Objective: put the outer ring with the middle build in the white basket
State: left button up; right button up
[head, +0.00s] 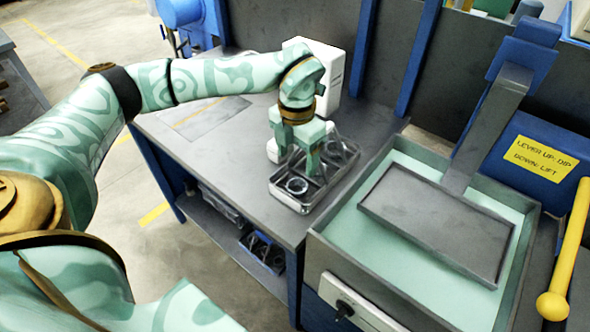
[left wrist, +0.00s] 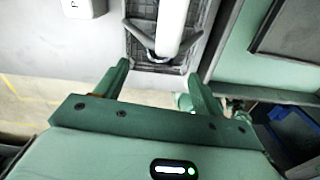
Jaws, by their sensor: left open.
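I cannot tell which is the outer ring with the middle build. My left gripper (head: 298,160) points down over the tray. In the left wrist view the fingers (left wrist: 162,80) are apart with nothing held between them, and the tray (left wrist: 137,48) lies beyond them under a white cylindrical part (left wrist: 171,22). My right gripper does not show.
A white machine (head: 328,65) stands behind the tray on the grey bench (head: 215,150). To the right is a dip tank (head: 345,240) with pale green liquid, a dark plate (head: 435,225) and a yellow lever (head: 567,250). The bench's left part is clear.

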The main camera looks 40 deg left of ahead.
pick_arm(q)
notch_tip(320, 180, up, 4)
jog(key=shift+w+r+p, duration=0.1)
jog(key=shift+r+p, duration=0.15)
jog(key=shift+p, duration=0.1)
